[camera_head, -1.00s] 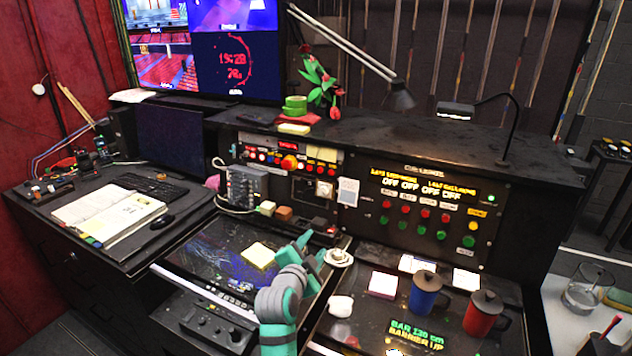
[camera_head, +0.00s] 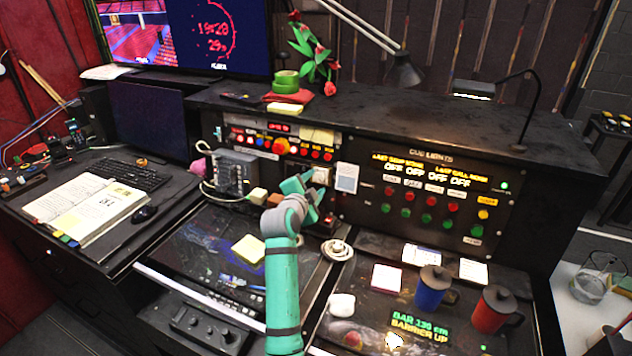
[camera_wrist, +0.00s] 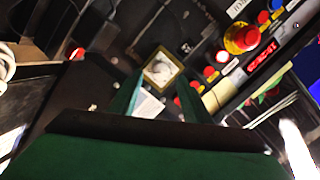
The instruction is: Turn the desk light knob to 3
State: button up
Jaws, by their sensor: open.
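A pale round knob on a square plate with a yellowish rim (camera_wrist: 161,70) shows in the wrist view, straight ahead of my fingers. I take it to be the desk light knob; its markings are too small to read. In the head view the knob plate (camera_head: 321,175) is on the upright console panel, just beyond my fingers. My gripper (camera_head: 304,184) is open and empty, close in front of that panel. In the wrist view its two green fingers (camera_wrist: 159,92) stand apart, below and to either side of the knob. I cannot tell whether they touch it.
A red mushroom button (camera_wrist: 241,37) and smaller buttons sit near the knob. The cue lights panel (camera_head: 425,195) is to the right. A blue mug (camera_head: 432,288), a red mug (camera_head: 492,310) and a white cup (camera_head: 338,250) stand on the desk below.

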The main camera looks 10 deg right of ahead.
aim_at(318, 178)
jog(key=shift+x, duration=1.5)
jog(key=shift+w+a, duration=0.1)
jog(key=c, duration=1)
jog(key=shift+c, duration=0.2)
